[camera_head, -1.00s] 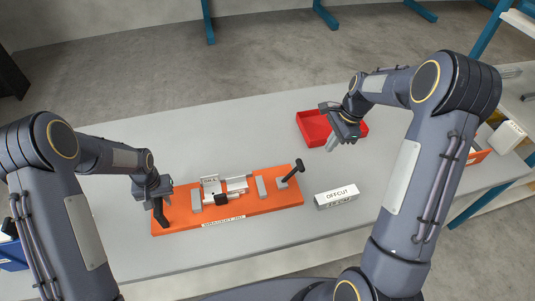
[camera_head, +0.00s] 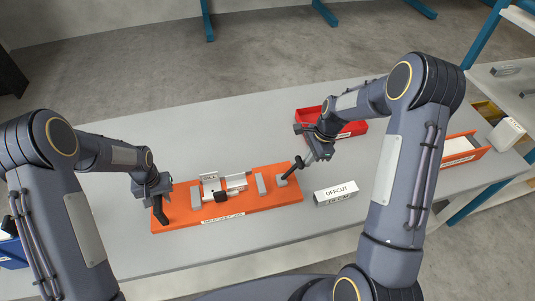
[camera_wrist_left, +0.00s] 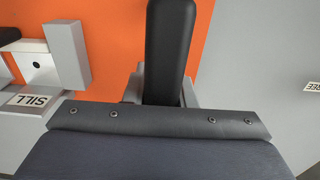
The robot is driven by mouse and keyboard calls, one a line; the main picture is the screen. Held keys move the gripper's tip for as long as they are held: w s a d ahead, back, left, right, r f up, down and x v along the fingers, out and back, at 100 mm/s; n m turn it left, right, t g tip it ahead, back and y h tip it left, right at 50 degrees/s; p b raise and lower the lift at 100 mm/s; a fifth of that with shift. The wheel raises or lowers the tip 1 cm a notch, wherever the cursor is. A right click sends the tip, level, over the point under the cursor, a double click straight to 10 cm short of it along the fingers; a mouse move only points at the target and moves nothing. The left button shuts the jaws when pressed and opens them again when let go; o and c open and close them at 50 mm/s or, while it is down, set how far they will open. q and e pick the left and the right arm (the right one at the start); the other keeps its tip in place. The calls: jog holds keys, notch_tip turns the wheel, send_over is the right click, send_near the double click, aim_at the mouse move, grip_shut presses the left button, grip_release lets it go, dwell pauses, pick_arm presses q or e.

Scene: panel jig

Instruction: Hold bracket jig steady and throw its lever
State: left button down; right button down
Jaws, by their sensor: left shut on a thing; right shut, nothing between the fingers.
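The bracket jig is an orange base (camera_head: 245,205) with grey blocks and a pale bracket plate (camera_head: 210,184) on it. A black upright handle (camera_head: 160,214) stands at its left end; it also shows in the left wrist view (camera_wrist_left: 168,50). My left gripper (camera_head: 158,197) is shut on this handle. The lever (camera_head: 291,172), dark with a grey foot, stands at the jig's right end, leaning up to the right. My right gripper (camera_head: 312,160) is shut and empty, close beside the lever's top. I cannot tell whether they touch.
A grey block marked OFF-CUT (camera_head: 336,194) lies just right of the jig. A red tray (camera_head: 353,129) stands behind my right gripper. An orange bin (camera_head: 462,150) is at the far right. The grey table (camera_head: 200,135) is clear behind the jig.

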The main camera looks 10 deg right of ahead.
pick_arm(q)
jog(key=shift+s+d+f, duration=0.1)
jog(key=shift+s+f, duration=0.1)
jog(key=shift+f, duration=0.05)
pick_arm(e)
jog(key=shift+a, duration=0.1)
